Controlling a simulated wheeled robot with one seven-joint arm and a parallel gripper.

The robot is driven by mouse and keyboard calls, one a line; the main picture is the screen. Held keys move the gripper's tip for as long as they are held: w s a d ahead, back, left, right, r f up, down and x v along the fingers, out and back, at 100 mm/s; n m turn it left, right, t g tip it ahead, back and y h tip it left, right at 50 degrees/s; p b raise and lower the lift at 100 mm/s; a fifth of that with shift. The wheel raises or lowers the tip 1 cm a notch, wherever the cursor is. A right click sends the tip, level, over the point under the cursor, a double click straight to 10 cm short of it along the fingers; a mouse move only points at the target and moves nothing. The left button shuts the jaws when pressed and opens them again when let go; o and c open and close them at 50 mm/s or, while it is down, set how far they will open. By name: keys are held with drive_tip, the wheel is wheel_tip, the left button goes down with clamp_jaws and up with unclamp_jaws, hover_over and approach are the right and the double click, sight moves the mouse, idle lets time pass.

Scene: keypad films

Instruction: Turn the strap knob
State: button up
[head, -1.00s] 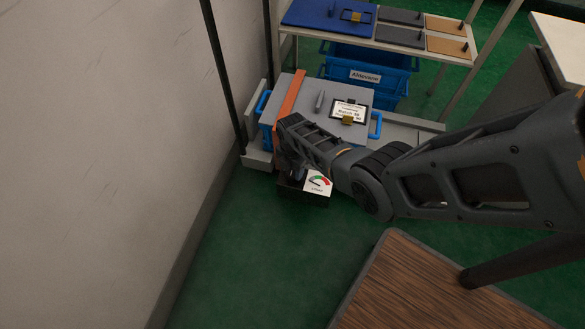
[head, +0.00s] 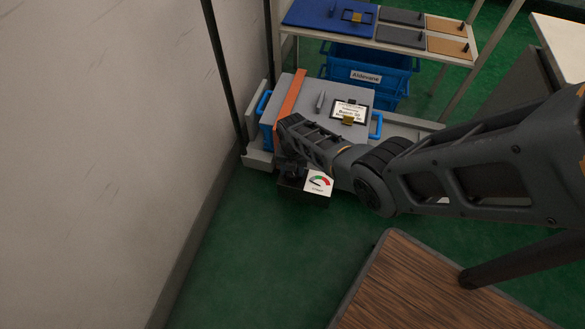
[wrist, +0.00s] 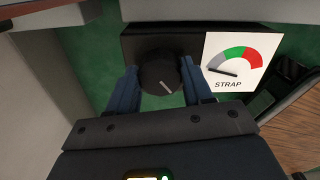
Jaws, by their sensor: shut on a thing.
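The black strap knob (wrist: 160,72) with a pale pointer line sits on the front of a black box (wrist: 150,42). In the wrist view the line slants toward the lower right. My gripper (wrist: 161,84) is shut on the knob, one blue finger on each side. Beside it a white dial (wrist: 238,62) labelled STRAP has grey, green and red sectors; its needle points left, at the grey end. In the head view my gripper (head: 291,168) is at the black box left of the dial (head: 318,182) and hides the knob.
An orange strap (head: 291,100) runs over a grey-lidded blue crate (head: 325,92) bearing a white label. A shelf with blue bins (head: 365,75) stands behind. A wall (head: 120,130) is close on the left; a wooden tabletop (head: 430,290) is in front. Green floor lies between.

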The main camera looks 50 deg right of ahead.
idle(0.3)
drive_tip(key=o, duration=1)
drive_tip(key=shift+o, duration=0.2)
drive_tip(key=shift+r, duration=0.1)
drive_tip(key=shift+r+p, duration=2.25)
drive_tip(key=shift+r, duration=1.55)
